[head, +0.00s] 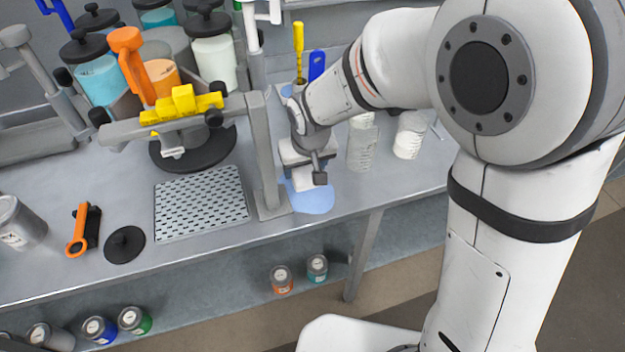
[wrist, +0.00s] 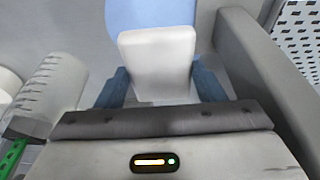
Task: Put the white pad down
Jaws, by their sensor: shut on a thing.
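The white pad (wrist: 158,58) is between the two blue-grey fingers of my gripper (wrist: 152,82) in the wrist view. The gripper is shut on it. In the head view the white pad (head: 308,182) shows just below my gripper (head: 308,170). A light blue patch (head: 312,198) lies on the bench under and in front of the pad. It also shows past the pad's far end in the wrist view (wrist: 150,12). I cannot tell whether the pad touches the bench.
A grey post (head: 262,150) stands close left of my gripper, with a perforated plate (head: 200,203) beyond it. White graduated beakers (head: 361,148) stand to the right. An agitator with colored drums (head: 160,72) is at back left. The bench's front edge is near.

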